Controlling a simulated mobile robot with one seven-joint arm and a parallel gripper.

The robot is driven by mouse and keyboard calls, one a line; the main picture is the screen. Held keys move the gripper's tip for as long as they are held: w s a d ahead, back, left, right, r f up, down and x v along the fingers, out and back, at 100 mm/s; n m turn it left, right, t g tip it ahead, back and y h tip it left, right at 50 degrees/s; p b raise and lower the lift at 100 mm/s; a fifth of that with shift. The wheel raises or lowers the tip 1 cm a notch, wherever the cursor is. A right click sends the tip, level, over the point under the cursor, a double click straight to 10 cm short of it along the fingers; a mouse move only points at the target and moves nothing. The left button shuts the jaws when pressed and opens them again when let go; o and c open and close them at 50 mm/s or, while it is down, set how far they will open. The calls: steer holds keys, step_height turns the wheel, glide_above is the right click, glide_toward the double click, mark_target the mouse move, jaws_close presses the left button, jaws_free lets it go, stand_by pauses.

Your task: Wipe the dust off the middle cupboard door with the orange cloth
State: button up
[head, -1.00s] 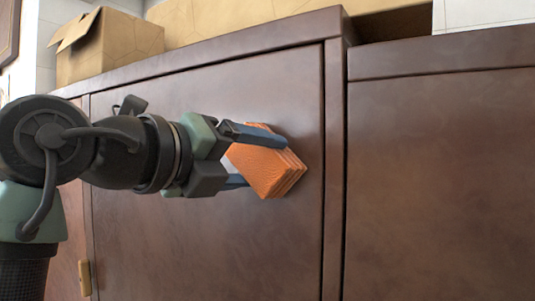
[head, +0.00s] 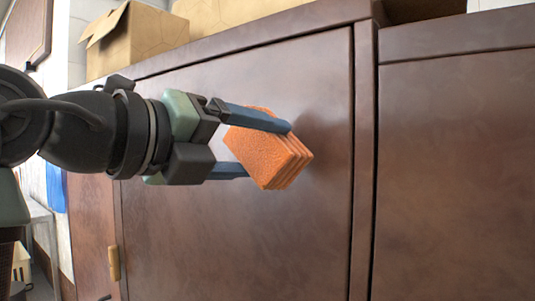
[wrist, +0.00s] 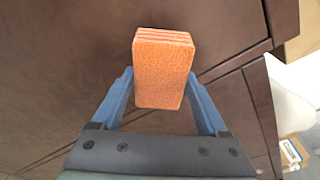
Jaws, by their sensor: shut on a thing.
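The orange cloth (head: 268,155) is a thick folded pad with layered edges. My gripper (head: 262,148) is shut on it, with one blue finger above and one below in the head view. In the wrist view the cloth (wrist: 163,72) stands out between the two fingers (wrist: 160,100). The dark brown cupboard door (head: 230,240) fills the middle of the head view, and the cloth's layered edge points at its right half. A darker patch lies on the door beside the cloth. I cannot tell whether the cloth touches the door. I make out no distinct dust, only faint cloudy sheen.
Another brown door (head: 455,180) lies right of a vertical frame post (head: 362,160). Cardboard boxes (head: 135,45) stand on top of the cupboard. The wrist view shows a package (wrist: 293,152) at lower right.

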steer(key=shift+s+a, duration=0.35)
steer(key=shift+s, duration=0.1)
steer(key=shift+s+a, duration=0.1)
steer(key=shift+s, duration=0.05)
steer(key=shift+b+v, duration=0.5)
steer(key=shift+v, duration=0.9)
steer(key=shift+f, duration=0.15)
